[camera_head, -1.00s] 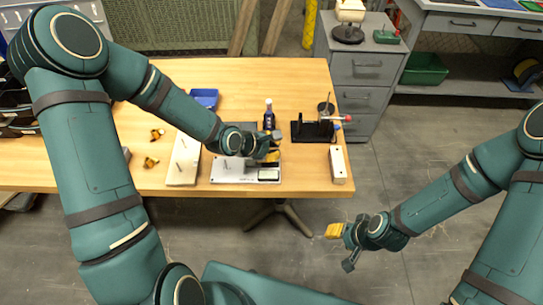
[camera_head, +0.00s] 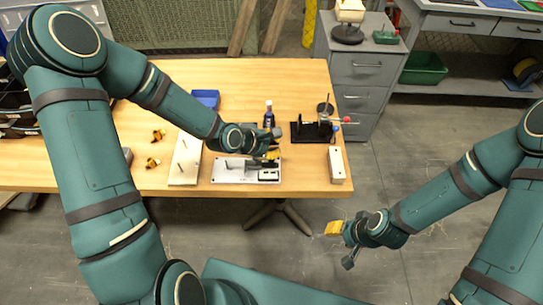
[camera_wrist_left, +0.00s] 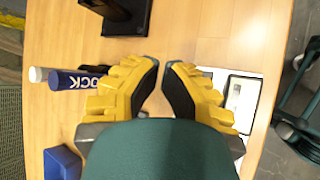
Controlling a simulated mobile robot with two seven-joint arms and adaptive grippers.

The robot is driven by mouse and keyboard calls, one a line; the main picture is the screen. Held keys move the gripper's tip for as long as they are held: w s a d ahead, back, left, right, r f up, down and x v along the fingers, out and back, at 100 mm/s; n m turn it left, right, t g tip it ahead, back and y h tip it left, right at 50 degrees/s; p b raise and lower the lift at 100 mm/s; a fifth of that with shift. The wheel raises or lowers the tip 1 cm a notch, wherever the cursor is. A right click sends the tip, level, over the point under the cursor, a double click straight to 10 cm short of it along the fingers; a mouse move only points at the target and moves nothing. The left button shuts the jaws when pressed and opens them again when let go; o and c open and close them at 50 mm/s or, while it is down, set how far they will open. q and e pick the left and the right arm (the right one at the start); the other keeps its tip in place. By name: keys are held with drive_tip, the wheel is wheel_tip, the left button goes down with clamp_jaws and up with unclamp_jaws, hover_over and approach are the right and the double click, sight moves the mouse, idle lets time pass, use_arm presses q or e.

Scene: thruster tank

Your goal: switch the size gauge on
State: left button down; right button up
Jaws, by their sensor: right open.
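The size gauge (camera_head: 235,171) is a pale flat plate with a dark-framed display at its right end, lying at the table's front edge. In the left wrist view the gauge (camera_wrist_left: 255,83) is to the right, partly hidden behind a yellow finger; its dark-framed screen looks pale. I cannot tell whether it is on. My left gripper (camera_head: 272,154) is above the gauge's back right part. In the left wrist view its fingers (camera_wrist_left: 162,72) are a little apart with only table between the tips.
A dark blue bottle (camera_head: 269,115) and a black stand (camera_head: 306,131) are behind the gauge. A white board with pegs (camera_head: 186,160) lies left of it, a white block (camera_head: 337,164) right. A blue bin (camera_head: 206,98) and brass-coloured parts (camera_head: 153,162) are further left.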

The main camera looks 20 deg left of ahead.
wheel_tip(320, 180, up, 5)
drive_tip(key=p, duration=0.5)
drive_tip(key=shift+r, duration=0.1)
idle(0.3)
